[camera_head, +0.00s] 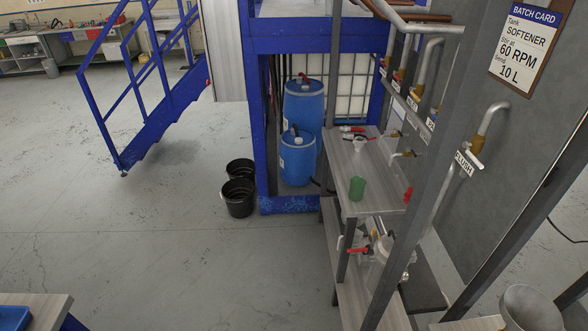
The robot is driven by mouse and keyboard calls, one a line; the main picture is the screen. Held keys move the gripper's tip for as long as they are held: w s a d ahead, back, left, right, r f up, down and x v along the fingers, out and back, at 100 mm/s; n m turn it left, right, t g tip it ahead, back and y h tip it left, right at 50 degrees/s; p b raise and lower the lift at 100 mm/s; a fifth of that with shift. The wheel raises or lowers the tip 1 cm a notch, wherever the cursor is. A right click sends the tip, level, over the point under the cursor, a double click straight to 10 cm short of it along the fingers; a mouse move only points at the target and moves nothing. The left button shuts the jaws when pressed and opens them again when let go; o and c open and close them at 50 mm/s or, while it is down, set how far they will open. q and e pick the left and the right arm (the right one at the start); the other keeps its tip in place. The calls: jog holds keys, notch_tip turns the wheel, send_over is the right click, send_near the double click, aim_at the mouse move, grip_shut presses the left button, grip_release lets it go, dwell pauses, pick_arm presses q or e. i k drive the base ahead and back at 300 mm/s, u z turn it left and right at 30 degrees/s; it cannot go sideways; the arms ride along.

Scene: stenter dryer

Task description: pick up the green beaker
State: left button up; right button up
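The green beaker (357,189) stands upright on the upper grey wooden shelf (343,160) of the rack, right of the picture's middle. It is near the shelf's front end, with clear shelf around it. Neither of my grippers shows in the head view, so nothing is seen touching the beaker.
A white cup-like item (359,145) and red-handled valve parts lie farther back on the shelf. A red item (408,195) is at its right edge. A grey post (412,165) and pipes crowd the right. Blue drums (298,157) and black buckets (238,198) stand left; open floor lies beyond.

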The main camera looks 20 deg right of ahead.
aim_at(358, 185)
jog(key=u, duration=0.2)
jog(key=i, duration=1.8)
jog(key=z, duration=0.25)
